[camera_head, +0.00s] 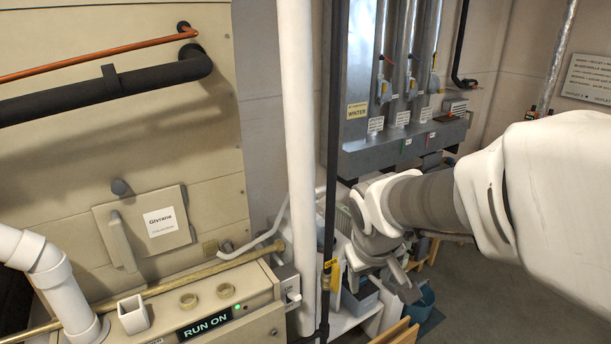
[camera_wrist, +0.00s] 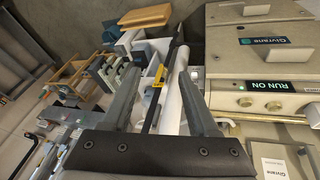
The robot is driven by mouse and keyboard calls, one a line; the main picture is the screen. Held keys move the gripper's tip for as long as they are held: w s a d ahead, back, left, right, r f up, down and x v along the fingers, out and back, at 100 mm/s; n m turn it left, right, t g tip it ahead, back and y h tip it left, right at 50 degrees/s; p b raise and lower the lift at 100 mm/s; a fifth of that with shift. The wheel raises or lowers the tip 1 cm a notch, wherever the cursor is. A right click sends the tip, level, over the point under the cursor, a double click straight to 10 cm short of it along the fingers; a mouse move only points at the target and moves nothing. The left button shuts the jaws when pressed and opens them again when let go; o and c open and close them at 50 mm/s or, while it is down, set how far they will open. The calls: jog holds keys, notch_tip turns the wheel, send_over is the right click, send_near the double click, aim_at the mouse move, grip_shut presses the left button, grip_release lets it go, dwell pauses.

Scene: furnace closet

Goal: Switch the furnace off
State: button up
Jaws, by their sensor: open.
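The furnace (camera_head: 120,120) is a large beige cabinet at the left of the head view. Its display (camera_head: 206,322) reads RUN ON, with a small green light lit beside it. A grey switch box with a white lever (camera_head: 293,296) is on the furnace's right end; the word ON shows above the lever. My gripper (camera_head: 376,278) is open and empty, right of the switch box, beyond the white and black pipes. In the wrist view my gripper (camera_wrist: 160,72) points along these pipes, and the furnace (camera_wrist: 262,60) is at right.
A thick white pipe (camera_head: 298,130) and a thin black pipe (camera_head: 334,130) with a yellow tag stand upright between my gripper and the furnace. A grey cabinet (camera_head: 400,145) is on the back wall. Floor is clear at right.

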jog(key=w+a+f+n+y+p, duration=0.1)
jog(key=w+a+f+n+p, duration=0.1)
jog(key=w+a+f, duration=0.45)
jog(key=n+y+p, duration=0.1)
jog(key=y+p, duration=0.1)
jog(key=y, duration=0.1)
send_near(297, 295)
jog(key=shift+g, duration=0.3)
jog(key=x, duration=0.5)
jog(key=b+x, duration=0.1)
jog(key=x, duration=0.4)
jog(key=shift+w, duration=0.3)
jog(key=shift+c, duration=0.3)
grip_shut()
